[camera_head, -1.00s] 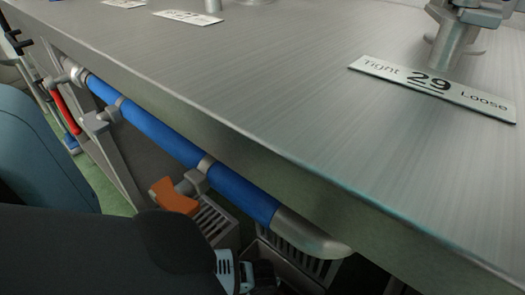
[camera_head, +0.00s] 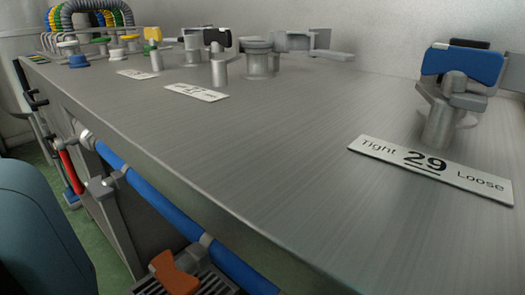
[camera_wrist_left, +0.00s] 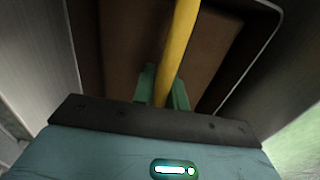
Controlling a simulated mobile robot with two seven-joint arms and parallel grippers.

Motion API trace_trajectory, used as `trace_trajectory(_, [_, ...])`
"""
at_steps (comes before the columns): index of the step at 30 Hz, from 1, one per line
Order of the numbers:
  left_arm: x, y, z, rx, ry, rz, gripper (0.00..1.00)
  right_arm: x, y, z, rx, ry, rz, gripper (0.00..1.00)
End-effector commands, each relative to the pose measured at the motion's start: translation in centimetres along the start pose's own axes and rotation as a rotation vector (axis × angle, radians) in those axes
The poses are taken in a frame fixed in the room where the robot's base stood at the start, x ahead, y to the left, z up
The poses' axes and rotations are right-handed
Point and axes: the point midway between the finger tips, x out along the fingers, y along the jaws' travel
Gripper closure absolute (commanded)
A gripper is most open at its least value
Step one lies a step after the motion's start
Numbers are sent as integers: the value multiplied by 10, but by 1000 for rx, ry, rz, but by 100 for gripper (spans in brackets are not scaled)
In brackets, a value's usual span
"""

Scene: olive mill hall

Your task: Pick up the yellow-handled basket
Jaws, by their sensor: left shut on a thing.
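In the left wrist view, the yellow handle (camera_wrist_left: 181,40) runs from the top edge down between the green fingers of my left gripper (camera_wrist_left: 163,92). The gripper is shut on this handle. Beyond it is the basket (camera_wrist_left: 125,45), with a brown inside and a dark wall with a pale rim at the right. Its lower part is hidden behind the gripper body. The basket, my left gripper and my right gripper do not show in the head view.
A long metal bench (camera_head: 240,120) fills the head view, with a label reading 29 (camera_head: 430,168) and a blue-handled valve (camera_head: 460,72). Green floor (camera_head: 85,235) shows at left.

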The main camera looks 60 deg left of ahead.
Motion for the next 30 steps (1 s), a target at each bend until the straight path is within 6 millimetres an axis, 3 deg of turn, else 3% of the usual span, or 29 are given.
trace_trajectory(25, [-1, 1, 1, 0, -1, 1, 100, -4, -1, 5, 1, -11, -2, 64])
trace_trajectory(30, [-10, 1, 1, 0, -3, 2, 100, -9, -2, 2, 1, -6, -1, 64])
